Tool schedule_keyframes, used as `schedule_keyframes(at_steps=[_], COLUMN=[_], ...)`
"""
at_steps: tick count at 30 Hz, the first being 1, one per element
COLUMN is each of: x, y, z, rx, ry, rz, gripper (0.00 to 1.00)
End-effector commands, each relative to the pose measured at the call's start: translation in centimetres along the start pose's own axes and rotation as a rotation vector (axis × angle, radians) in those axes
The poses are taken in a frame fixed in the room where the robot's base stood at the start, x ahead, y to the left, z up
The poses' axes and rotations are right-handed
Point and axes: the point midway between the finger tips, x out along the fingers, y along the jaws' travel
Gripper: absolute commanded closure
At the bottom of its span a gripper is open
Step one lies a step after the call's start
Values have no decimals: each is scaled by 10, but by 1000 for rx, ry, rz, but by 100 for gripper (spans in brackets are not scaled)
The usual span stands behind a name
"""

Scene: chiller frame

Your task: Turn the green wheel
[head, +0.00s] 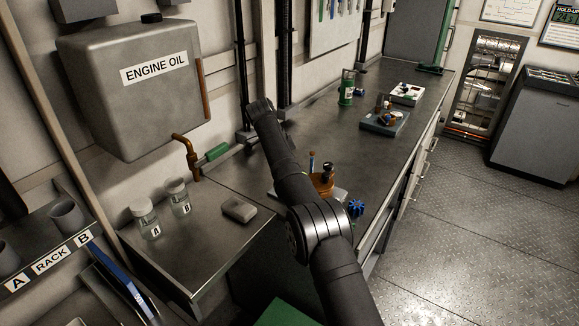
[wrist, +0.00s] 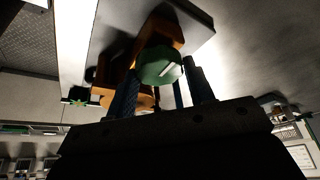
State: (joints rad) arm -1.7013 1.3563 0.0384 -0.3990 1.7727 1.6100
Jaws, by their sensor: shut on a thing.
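The green wheel (wrist: 158,67) shows in the wrist view as a faceted green knob with a pale mark on its face. It sits against an orange body (wrist: 153,36) on a grey plate (wrist: 195,25). My gripper (wrist: 162,72) has its dark blue fingers on either side of the wheel and is shut on it. In the head view the green wheel and my fingers cannot be made out, with my arm crossing the bench. An orange fitting (head: 322,183) with a dark top stands just right of my arm.
A blue wheel (head: 356,208) is near the bench's front edge. Jars A (head: 144,220) and B (head: 178,198) and a grey block (head: 239,210) are at left. An engine oil tank (head: 130,95) hangs above. A green bottle (head: 347,88) and a dark tray (head: 372,126) stand farther back.

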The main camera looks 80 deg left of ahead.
Motion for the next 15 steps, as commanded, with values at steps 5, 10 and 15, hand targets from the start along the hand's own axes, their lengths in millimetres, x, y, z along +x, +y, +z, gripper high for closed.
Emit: schedule_keyframes(at_steps=[5, 10, 15], x=[2, 1, 1], y=[1, 1, 1], z=[1, 0, 0], rx=[-2, -2, -2], ry=[0, 0, 0], rz=[8, 5, 4], gripper=[32, 30, 30])
